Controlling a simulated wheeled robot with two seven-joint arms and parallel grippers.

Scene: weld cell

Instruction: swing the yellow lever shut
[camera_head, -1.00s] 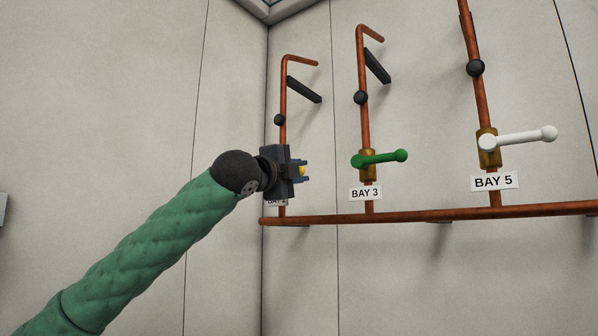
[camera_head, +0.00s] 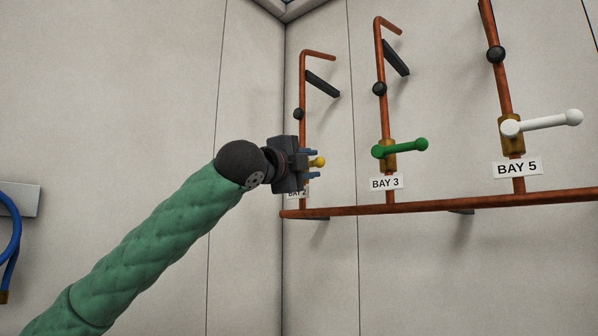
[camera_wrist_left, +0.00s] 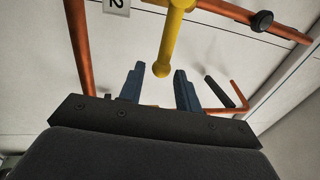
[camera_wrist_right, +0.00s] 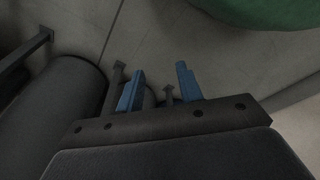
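The yellow lever (camera_head: 318,161) is on the leftmost copper pipe, by the partly hidden bay 2 sign. In the left wrist view the lever (camera_wrist_left: 171,42) reaches down toward the gap between the blue fingers of my left gripper (camera_wrist_left: 157,90). The fingers are open, one on each side of the knob end, with space around it. My right gripper (camera_wrist_right: 161,88) shows only in its own wrist view, with its blue fingers apart and nothing between them.
To the right, a green lever (camera_head: 400,149) sits above the BAY 3 sign (camera_head: 386,183) and a white lever (camera_head: 542,123) above BAY 5 (camera_head: 517,167). A copper pipe (camera_head: 440,206) runs along the wall below. A blue hose (camera_head: 14,240) hangs at the left edge.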

